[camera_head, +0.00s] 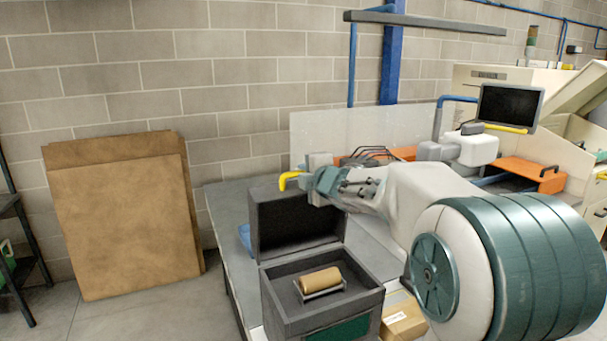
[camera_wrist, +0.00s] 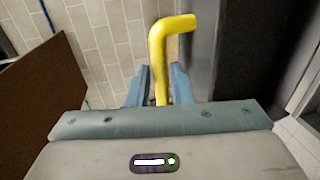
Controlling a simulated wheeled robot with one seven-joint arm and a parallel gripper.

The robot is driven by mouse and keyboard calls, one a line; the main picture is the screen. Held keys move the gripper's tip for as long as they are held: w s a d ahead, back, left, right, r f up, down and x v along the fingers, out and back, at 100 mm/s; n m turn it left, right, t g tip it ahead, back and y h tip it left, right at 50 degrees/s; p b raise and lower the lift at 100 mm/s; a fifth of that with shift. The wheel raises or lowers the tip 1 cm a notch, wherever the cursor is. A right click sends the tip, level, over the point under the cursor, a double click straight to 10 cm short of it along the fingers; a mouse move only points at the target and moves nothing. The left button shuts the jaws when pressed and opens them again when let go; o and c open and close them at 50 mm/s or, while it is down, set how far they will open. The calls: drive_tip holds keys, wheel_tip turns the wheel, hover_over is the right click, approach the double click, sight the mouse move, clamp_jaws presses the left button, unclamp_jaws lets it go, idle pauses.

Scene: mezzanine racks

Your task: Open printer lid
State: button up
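The printer (camera_head: 278,290) is a dark grey box on the bench, with its lid (camera_head: 295,222) raised roughly upright at the back. A brown roll (camera_head: 320,282) lies on a holder inside the open body. A yellow bent handle (camera_head: 287,180) is at the lid's upper left edge. My gripper (camera_head: 308,182) is at this handle, beside the top of the lid. In the wrist view, the handle (camera_wrist: 158,50) stands between the two blue-grey fingers of my gripper (camera_wrist: 159,78), which close around its lower part. The dark lid (camera_wrist: 235,50) fills the right side there.
The grey bench (camera_head: 222,225) carries the printer. A cardboard box (camera_head: 403,318) sits to its right, below my arm. Orange trays (camera_head: 525,172) and a monitor (camera_head: 508,106) are behind at the right. Brown boards (camera_head: 120,225) lean on the wall at left; the floor before them is clear.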

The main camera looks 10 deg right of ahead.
drive_tip(key=v, duration=1.2)
drive_tip(key=shift+s, duration=0.15)
drive_tip(key=s+d+f+m+g+h, duration=0.4)
drive_tip(key=s+d+f+m+h, duration=0.3)
drive_tip(key=s+f+m, duration=0.5)
drive_tip(key=s+a+f+m+g+y, duration=0.1)
drive_tip(key=s+a+f+m+g, duration=0.1)
drive_tip(key=s, duration=0.6)
drive_tip(key=s+a+f+m+g+y, duration=0.1)
drive_tip(key=s+a+f+m+g, duration=0.2)
drive_tip(key=s+f+m+g, duration=0.2)
drive_tip(key=s+f+m+b, duration=0.1)
drive_tip(key=s+m, duration=0.1)
drive_tip(key=s, duration=0.1)
